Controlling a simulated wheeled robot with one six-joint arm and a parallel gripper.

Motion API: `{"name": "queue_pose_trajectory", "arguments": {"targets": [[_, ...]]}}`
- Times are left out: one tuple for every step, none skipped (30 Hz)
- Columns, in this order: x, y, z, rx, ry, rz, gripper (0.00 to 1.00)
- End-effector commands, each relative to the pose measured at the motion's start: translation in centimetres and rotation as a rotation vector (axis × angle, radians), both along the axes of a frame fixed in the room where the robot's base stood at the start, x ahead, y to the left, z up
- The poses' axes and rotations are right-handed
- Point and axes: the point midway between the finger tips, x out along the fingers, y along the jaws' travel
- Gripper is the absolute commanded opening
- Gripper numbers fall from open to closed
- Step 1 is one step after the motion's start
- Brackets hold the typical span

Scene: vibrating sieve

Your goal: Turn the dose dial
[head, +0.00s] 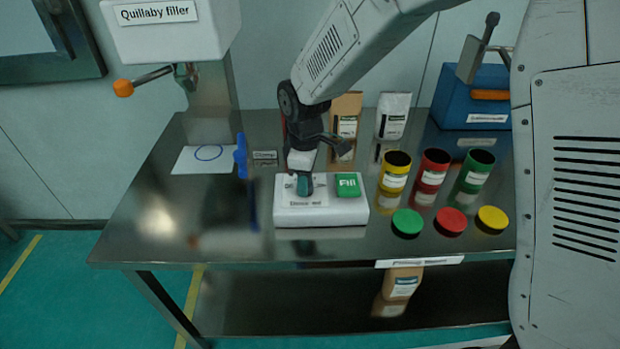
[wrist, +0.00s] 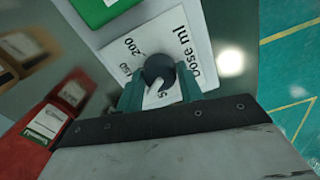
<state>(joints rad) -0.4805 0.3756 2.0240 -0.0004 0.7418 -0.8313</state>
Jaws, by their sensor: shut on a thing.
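The dose dial (wrist: 160,70) is a dark round knob with a white pointer, on a white plate marked "Dose ml" in the wrist view. The pointer lies toward the lower part of that view, and the number there is partly covered. My gripper (wrist: 160,88) has its teal fingers on both sides of the dial and is shut on it. In the head view my gripper (head: 304,186) reaches down onto the white control box (head: 320,215) and hides the dial. A green "Fill" button (head: 347,184) sits right of it.
The Quillaby filler (head: 165,35) stands at the back left, with an orange-tipped lever (head: 124,88). Yellow (head: 395,172), red (head: 431,171) and green (head: 475,172) canisters stand to the right, their lids in front. A blue box (head: 470,100) is behind. The table's left front is clear.

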Motion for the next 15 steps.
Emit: {"name": "queue_pose_trajectory", "arguments": {"targets": [[-0.18, 0.13, -0.11, 0.001, 0.004, -0.042, 0.14], [-0.19, 0.12, -0.12, 0.001, 0.004, -0.071, 0.14], [-0.18, 0.11, -0.12, 0.001, 0.004, -0.108, 0.14], [-0.18, 0.11, -0.12, 0.001, 0.004, -0.137, 0.14], [-0.18, 0.11, -0.12, 0.001, 0.004, -0.166, 0.14], [-0.17, 0.10, -0.12, 0.000, 0.004, -0.204, 0.14], [-0.17, 0.10, -0.12, 0.000, 0.004, -0.232, 0.14], [-0.17, 0.09, -0.12, 0.000, 0.004, -0.261, 0.14], [-0.17, 0.09, -0.12, 0.000, 0.004, -0.299, 0.14], [-0.18, 0.08, -0.12, 0.000, 0.004, -0.327, 0.14], [-0.17, 0.08, -0.12, 0.000, 0.004, -0.356, 0.14], [-0.17, 0.08, -0.12, 0.000, 0.004, -0.394, 0.14], [-0.17, 0.07, -0.12, 0.000, 0.004, -0.422, 0.14], [-0.17, 0.07, -0.12, 0.000, 0.004, -0.451, 0.14], [-0.17, 0.07, -0.12, 0.000, 0.004, -0.488, 0.14]]}}
